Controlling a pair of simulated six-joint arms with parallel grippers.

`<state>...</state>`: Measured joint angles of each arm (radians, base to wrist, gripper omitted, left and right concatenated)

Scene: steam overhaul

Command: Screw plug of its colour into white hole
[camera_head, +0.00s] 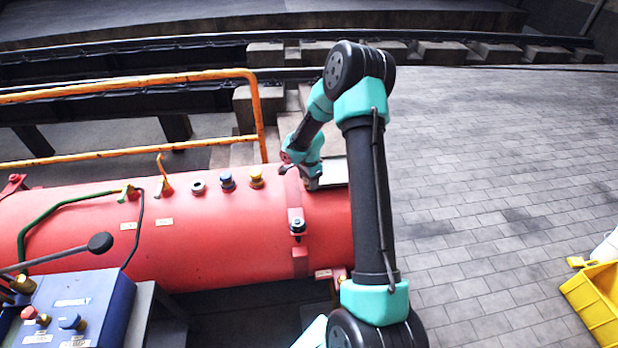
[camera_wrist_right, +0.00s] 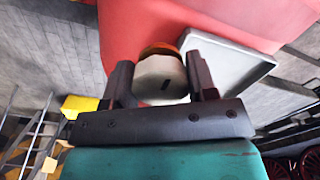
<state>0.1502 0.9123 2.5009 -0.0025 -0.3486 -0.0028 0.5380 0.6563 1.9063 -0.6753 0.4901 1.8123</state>
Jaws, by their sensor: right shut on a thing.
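The red boiler (camera_head: 200,240) lies across the left half of the head view. On its top is an open socket with a pale ring and dark centre, the white hole (camera_head: 198,188). My right gripper (camera_head: 312,184) is over the boiler's right part, to the right of the hole and away from it. In the wrist view my right gripper (camera_wrist_right: 160,85) is shut on a whitish plug (camera_wrist_right: 158,74) with a dark slot mark and an orange-brown edge behind it. The plug's lower part is hidden. My left gripper is out of view.
A blue plug (camera_head: 227,181) and a yellow plug (camera_head: 256,178) sit in the boiler beside the hole. A pale tray (camera_head: 337,170) is by the gripper. An orange rail (camera_head: 258,115) runs behind; a blue control box (camera_head: 95,305) with a lever stands front left.

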